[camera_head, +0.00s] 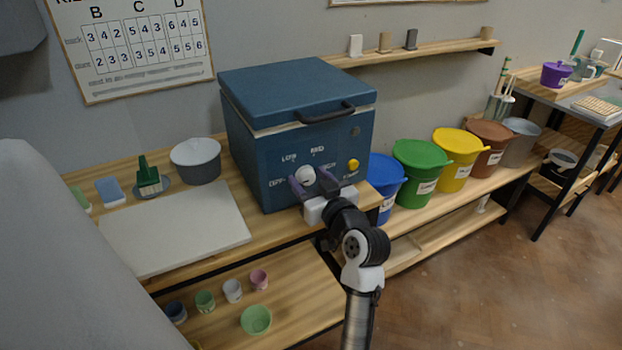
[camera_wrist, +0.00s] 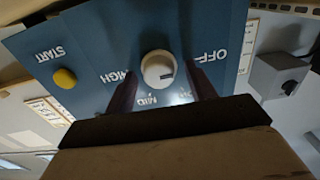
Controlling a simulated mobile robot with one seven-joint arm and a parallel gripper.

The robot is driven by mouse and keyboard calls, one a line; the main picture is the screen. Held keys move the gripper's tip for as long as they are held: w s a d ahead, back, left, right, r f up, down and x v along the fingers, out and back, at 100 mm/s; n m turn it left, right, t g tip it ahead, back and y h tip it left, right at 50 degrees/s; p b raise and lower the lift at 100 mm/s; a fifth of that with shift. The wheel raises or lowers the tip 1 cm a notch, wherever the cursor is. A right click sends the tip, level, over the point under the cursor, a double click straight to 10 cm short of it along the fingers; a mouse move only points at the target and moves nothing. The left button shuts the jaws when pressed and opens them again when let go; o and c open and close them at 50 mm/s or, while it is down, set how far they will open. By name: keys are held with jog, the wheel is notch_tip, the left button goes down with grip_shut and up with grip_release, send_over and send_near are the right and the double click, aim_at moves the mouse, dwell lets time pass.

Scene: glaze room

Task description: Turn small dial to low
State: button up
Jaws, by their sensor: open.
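A blue kiln (camera_head: 300,150) stands on the wooden bench. Its front carries a small white round dial (camera_head: 306,175), which also shows in the wrist view (camera_wrist: 157,69). Lettering around the dial reads OFF, MID and HIGH in the wrist view; another label at lower right is partly hidden by a finger. A short dark mark on the dial points right in the wrist view, between OFF and that partly hidden label. My gripper (camera_head: 309,181) is open at the kiln front. In the wrist view its two fingers (camera_wrist: 163,88) stand either side of the dial, with gaps visible.
A yellow START button (camera_head: 353,165) sits right of the dial. A grey box with a dark knob (camera_wrist: 280,76) shows in the wrist view. A white board (camera_head: 175,228) lies left of the kiln; several coloured buckets (camera_head: 423,172) stand right.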

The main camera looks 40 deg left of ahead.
jog(key=c, duration=0.8)
jog(key=shift+m, duration=0.4)
jog(key=m+p, duration=0.1)
jog(key=m, duration=0.1)
jog(key=m+p, duration=0.2)
jog(key=m, duration=0.1)
jog(key=shift+w+d+r+m, duration=0.1)
jog(key=shift+w+m, duration=0.05)
jog(key=shift+m, duration=0.15)
jog(key=m+p, duration=0.3)
jog(key=shift+m, duration=0.4)
jog(key=shift+f+m+p, duration=0.2)
jog(key=shift+m+p, duration=0.2)
jog(key=shift+m, duration=0.4)
